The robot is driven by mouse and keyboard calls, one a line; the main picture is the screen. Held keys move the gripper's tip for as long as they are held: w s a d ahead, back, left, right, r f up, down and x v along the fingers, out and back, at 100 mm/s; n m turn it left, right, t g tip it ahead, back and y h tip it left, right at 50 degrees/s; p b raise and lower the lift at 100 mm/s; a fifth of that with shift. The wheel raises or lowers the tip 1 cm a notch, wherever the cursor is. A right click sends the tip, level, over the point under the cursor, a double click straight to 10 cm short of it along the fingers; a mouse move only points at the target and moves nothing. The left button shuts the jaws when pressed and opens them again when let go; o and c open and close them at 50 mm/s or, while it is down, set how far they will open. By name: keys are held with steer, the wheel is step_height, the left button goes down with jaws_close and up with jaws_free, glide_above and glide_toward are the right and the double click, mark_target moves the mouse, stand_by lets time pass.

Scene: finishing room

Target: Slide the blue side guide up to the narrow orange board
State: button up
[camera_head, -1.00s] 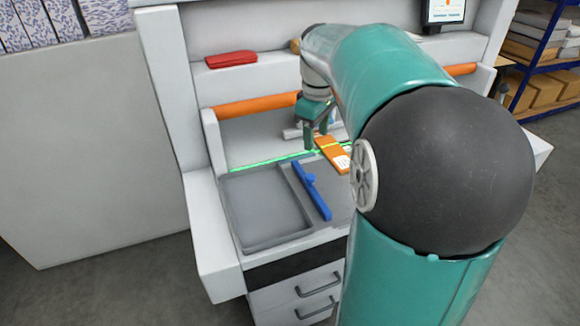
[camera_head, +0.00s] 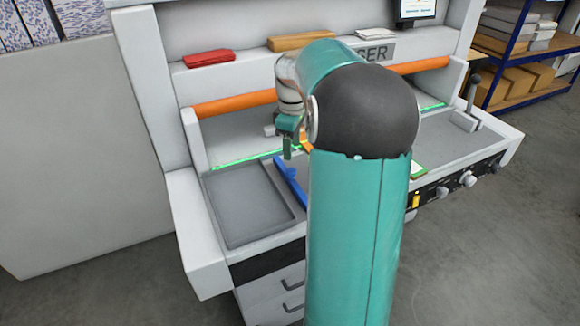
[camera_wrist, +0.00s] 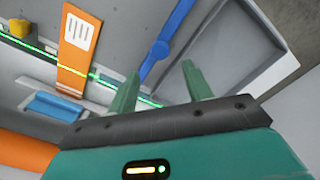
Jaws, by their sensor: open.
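The blue side guide (camera_head: 289,181) is a long bar with a knob, lying on the grey bed. In the wrist view the guide (camera_wrist: 171,38) runs just beyond my gripper (camera_wrist: 160,82), with its knob above the gap between the fingers. My gripper is open, with nothing between its fingers; in the head view it (camera_head: 288,152) hangs near the guide's far end. The narrow orange board (camera_wrist: 77,52), with a white label, lies left of the guide in the wrist view, with bare grey bed between them. In the head view my arm hides most of the board (camera_head: 306,144).
A green light line crosses the bed and board. A light-blue block (camera_wrist: 52,106) sits by the board's end, and an orange roller (camera_head: 235,103) spans the machine. A shallow grey tray (camera_head: 226,242) lies left of the guide. A lever (camera_head: 473,92) stands at the right.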

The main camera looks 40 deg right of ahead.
mark_target(291, 170)
step_height(291, 170, down, 8)
steer(key=shift+f, duration=0.1)
